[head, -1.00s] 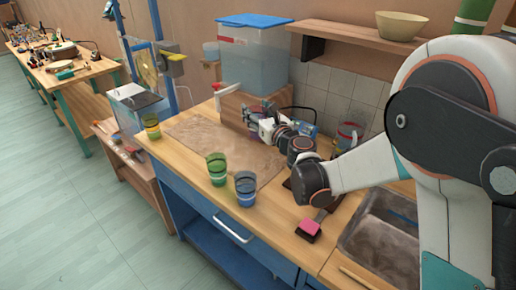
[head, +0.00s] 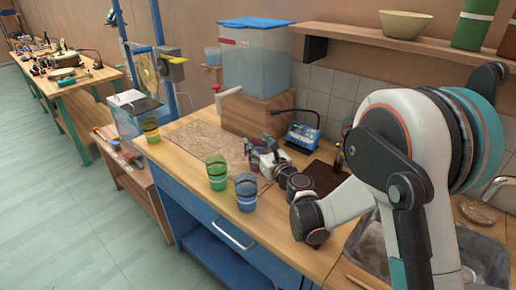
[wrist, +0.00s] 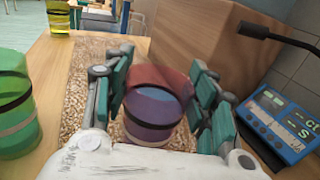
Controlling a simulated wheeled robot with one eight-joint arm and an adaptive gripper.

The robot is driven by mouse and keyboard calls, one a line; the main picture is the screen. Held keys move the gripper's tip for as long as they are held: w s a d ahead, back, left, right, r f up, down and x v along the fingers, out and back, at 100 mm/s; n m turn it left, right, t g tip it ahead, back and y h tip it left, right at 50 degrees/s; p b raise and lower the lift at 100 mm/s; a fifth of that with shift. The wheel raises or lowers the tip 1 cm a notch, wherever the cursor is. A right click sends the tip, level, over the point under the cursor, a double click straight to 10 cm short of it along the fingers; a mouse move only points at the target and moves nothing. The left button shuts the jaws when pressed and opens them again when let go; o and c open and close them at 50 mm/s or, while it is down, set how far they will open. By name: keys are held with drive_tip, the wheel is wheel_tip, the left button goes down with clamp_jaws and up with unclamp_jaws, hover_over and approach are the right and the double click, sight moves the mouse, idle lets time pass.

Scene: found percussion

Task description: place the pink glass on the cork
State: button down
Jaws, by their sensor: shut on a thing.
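The pink glass (wrist: 155,108), see-through with a dark band and a purplish lower part, is between the fingers of my gripper (wrist: 156,88) in the wrist view. My gripper is shut on it. In the head view my gripper (head: 254,152) is low over the counter, at the right part of the cork (head: 195,138), a flat speckled brown mat. The cork shows left of the glass in the wrist view (wrist: 82,100). The fingers partly hide the glass, and I cannot tell whether its base touches the cork.
A green glass (head: 217,172) and a blue glass (head: 246,192) stand close by at the counter's front. A yellow glass (head: 151,130) stands at the far left end. A wooden block (head: 256,112) under the water tank (head: 255,62) and a blue device (head: 302,135) stand behind.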

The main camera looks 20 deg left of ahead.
idle(0.3)
drive_tip(key=c, duration=0.7)
unclamp_jaws()
drive_tip(key=shift+p+v, duration=0.9)
drive_tip(key=shift+v, duration=5.15)
drive_tip(key=shift+r, duration=0.1)
